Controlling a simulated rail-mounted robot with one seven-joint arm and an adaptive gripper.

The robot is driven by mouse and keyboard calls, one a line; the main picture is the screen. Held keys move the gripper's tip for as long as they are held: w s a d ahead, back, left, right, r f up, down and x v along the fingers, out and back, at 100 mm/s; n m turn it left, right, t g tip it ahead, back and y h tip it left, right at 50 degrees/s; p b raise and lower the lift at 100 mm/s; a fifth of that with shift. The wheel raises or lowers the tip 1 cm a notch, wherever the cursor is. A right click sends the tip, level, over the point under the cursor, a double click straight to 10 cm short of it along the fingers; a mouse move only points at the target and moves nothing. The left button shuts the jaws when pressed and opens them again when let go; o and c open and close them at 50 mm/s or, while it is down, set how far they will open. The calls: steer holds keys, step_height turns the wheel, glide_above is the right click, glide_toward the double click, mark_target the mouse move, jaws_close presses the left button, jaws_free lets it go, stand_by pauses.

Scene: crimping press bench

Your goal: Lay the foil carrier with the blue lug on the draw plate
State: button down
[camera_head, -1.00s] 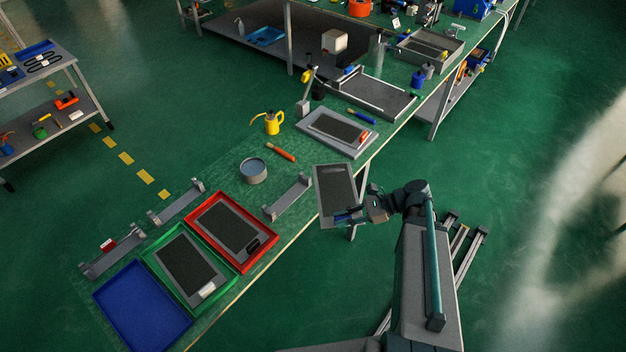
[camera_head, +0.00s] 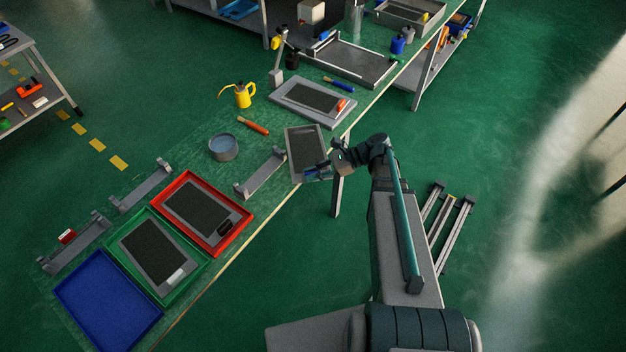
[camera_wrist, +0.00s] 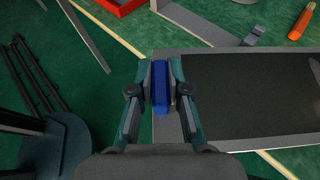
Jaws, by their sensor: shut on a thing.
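The foil carrier (camera_head: 303,143), a grey frame with a dark panel, is held flat at the bench's front edge. Its blue lug (camera_wrist: 160,97) is between the fingers of my gripper (camera_wrist: 160,75) in the wrist view. My gripper (camera_head: 319,171) is shut on this lug at the carrier's near end in the head view. The carrier appears raised above the bench; its exact height is hard to tell. A light grey slab (camera_head: 338,119), perhaps the draw plate, lies beyond it and bears another carrier (camera_head: 313,96) with an orange lug. I cannot tell for certain which surface is the draw plate.
A grey bracket (camera_head: 261,174) stands just left of the held carrier. Red (camera_head: 184,181) and green (camera_head: 128,224) trays hold carriers; the blue tray (camera_head: 108,303) is empty.

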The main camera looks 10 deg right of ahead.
steer(key=f+b, duration=0.1)
steer(key=f, duration=0.1)
steer(key=w+f+b, duration=0.1)
steer(key=f+b, duration=0.1)
steer(key=shift+d, duration=0.15)
steer(key=shift+f, duration=0.1)
steer(key=shift+f, duration=0.1)
steer(key=c, duration=1.1)
jaws_free()
steer(key=shift+c, duration=0.2)
steer(key=w+b+v, duration=0.1)
steer(key=b+v, duration=0.1)
steer(key=v, duration=0.9)
steer(key=shift+s+b, duration=0.4)
steer(key=shift+s, duration=0.05)
steer(key=shift+o, duration=0.5)
steer(key=shift+d+r, duration=0.3)
steer(key=shift+d, duration=0.1)
